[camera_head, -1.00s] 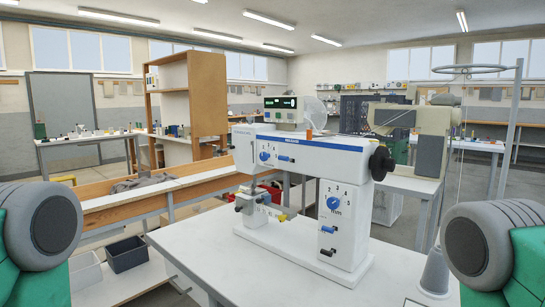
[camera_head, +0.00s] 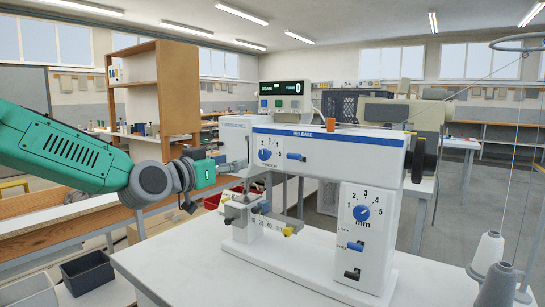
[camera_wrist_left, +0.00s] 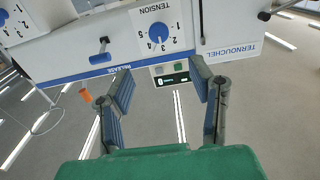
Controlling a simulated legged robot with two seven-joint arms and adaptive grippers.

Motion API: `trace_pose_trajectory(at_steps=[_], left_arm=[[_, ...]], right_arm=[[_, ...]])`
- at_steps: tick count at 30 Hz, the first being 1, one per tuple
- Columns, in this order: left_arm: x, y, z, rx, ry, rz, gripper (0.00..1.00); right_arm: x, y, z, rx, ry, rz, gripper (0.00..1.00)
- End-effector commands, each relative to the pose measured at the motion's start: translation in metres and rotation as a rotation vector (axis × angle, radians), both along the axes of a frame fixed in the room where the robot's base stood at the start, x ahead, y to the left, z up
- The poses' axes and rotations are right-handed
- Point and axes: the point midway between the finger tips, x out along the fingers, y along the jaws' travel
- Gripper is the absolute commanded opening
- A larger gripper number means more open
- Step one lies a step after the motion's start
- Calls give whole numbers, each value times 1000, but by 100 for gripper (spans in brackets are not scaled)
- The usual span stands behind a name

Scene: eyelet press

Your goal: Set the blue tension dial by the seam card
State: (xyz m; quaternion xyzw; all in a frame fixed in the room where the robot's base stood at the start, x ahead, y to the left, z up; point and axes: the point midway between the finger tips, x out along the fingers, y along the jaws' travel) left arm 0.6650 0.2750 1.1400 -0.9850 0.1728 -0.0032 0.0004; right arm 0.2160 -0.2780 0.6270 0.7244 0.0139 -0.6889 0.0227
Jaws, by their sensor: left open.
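The blue tension dial (camera_head: 264,155) is on the upper left front of the white press (camera_head: 325,152). In the left wrist view the dial (camera_wrist_left: 159,33) is upside down, with numbers around it and the word TENSION. My left gripper (camera_head: 238,164) is just left of the dial, close to the press head. In the wrist view its open fingers (camera_wrist_left: 163,76) are empty, with the dial beyond and between them, apart from both. I cannot make out a seam card. A display box (camera_head: 284,88) on top has green text too small to read fully. My right gripper is out of view.
A second blue dial (camera_head: 362,213), marked mm, is on the press column. Thread cones (camera_head: 487,253) stand at the right. The white table's front (camera_head: 230,265) is clear. Grey bins (camera_head: 88,273) sit lower left.

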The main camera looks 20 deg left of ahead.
Motion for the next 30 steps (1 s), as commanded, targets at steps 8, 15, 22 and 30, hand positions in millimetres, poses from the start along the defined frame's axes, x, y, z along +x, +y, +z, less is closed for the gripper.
trace_pose_trajectory(at_steps=[8, 15, 22, 30], left_arm=[[47, -15, -5, -1, 6, -1, 49], [94, -29, -5, -5, 6, 0, 49], [119, -38, -5, -5, 6, -1, 49], [125, -41, -4, -6, 5, -1, 49]], right_arm=[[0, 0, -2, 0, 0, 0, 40], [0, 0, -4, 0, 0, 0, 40], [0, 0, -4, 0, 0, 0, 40], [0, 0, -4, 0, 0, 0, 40]])
